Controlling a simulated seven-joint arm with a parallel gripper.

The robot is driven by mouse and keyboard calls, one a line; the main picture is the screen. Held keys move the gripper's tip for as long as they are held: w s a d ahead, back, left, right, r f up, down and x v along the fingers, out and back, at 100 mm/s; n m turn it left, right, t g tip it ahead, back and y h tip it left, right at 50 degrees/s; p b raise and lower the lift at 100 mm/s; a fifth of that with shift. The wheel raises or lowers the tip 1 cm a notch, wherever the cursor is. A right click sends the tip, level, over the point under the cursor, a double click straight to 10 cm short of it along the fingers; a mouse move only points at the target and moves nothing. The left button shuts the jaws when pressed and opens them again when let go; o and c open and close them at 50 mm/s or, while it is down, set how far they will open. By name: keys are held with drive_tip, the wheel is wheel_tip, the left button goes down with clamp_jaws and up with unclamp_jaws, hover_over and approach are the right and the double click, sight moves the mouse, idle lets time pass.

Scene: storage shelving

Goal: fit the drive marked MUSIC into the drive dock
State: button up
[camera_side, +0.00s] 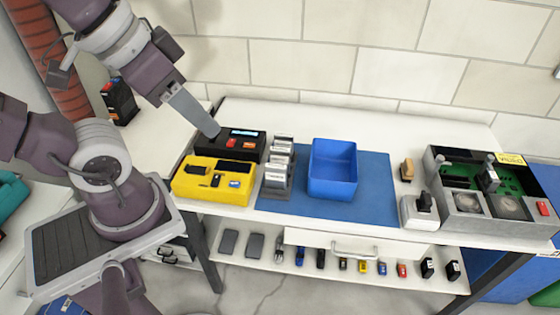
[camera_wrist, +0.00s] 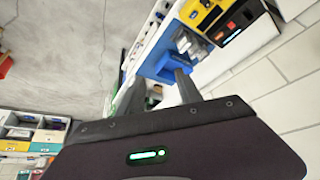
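Several upright grey drives with pale labels stand in a rack (camera_side: 276,185) in the middle of the bench. Their markings are too small to read, so I cannot tell which is MUSIC. A black box (camera_side: 215,145) with a lit display and red and orange parts stands to the rack's left. A yellow box (camera_side: 205,188) with dark slots stands in front of it. I cannot tell which of them is the drive dock. My gripper (camera_side: 208,130) is above the black box's left end. In the wrist view its fingers (camera_wrist: 160,84) are apart with nothing seen held.
A blue bin (camera_side: 333,190) stands on a blue mat (camera_side: 378,190) right of the rack. A white block (camera_side: 420,215) and an open grey case with a green board (camera_side: 455,180) are further right. A lower shelf (camera_side: 325,277) holds several small items. The wall is close behind.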

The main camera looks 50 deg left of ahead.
drive_tip(key=m+g, duration=0.5)
drive_tip(key=m, duration=0.4)
hover_over(280, 149)
drive_tip(key=f, duration=2.3)
drive_tip(key=shift+d+f, duration=0.1)
drive_tip(key=shift+d, duration=0.15)
drive_tip(key=shift+g, duration=0.3)
drive_tip(key=f, duration=0.9)
drive_tip(key=shift+a, duration=0.25)
drive_tip(key=shift+r, duration=0.1)
clamp_jaws()
